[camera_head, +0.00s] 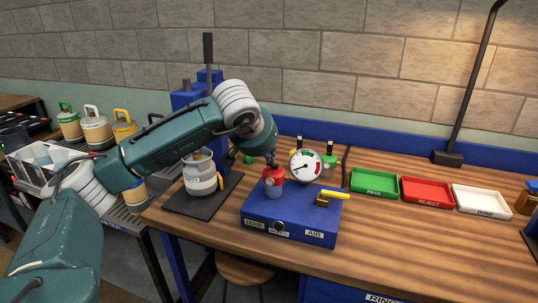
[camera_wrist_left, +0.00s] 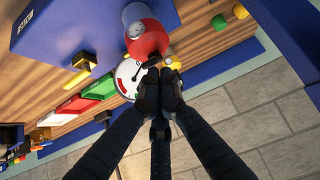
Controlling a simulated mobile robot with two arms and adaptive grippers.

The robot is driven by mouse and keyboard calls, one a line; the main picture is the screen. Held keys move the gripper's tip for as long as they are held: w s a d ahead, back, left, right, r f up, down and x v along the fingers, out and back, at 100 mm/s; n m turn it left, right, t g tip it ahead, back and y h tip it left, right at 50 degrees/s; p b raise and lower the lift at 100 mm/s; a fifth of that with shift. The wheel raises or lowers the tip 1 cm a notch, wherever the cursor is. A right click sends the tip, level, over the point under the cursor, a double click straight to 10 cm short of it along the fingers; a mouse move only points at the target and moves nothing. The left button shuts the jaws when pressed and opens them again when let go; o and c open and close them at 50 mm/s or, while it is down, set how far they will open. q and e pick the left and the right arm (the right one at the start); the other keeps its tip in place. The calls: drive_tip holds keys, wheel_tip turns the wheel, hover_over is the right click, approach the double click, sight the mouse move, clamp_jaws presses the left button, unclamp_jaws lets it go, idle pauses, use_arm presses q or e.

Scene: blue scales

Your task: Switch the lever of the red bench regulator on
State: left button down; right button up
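The red regulator (camera_head: 273,182), a red dome with a small dial on its front, stands on a blue bench box (camera_head: 290,222). It shows at the top of the left wrist view (camera_wrist_left: 147,40). A yellow lever (camera_head: 333,195) lies sideways on the right of the box top, above the label AIR; it also shows in the left wrist view (camera_wrist_left: 76,78). My left gripper (camera_head: 271,160) is just above the red dome. In the left wrist view its dark fingertips (camera_wrist_left: 160,90) are together, with nothing seen between them. Whether they touch the dome is unclear. My right gripper is not in view.
A round white gauge (camera_head: 306,166) stands close behind the box. A grey cylinder (camera_head: 200,175) stands on a black plate to the left. Green (camera_head: 376,190), red (camera_head: 428,198) and white (camera_head: 482,205) trays lie to the right. The bench front right is clear.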

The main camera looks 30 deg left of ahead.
use_arm(q)
drive_tip(key=shift+w+a+f, duration=0.1)
drive_tip(key=shift+w+f, duration=0.1)
drive_tip(key=shift+f, duration=0.05)
drive_tip(key=shift+w, duration=0.25)
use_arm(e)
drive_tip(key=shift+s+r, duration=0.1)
use_arm(q)
drive_tip(key=shift+w+f, duration=0.1)
drive_tip(key=shift+w, duration=0.1)
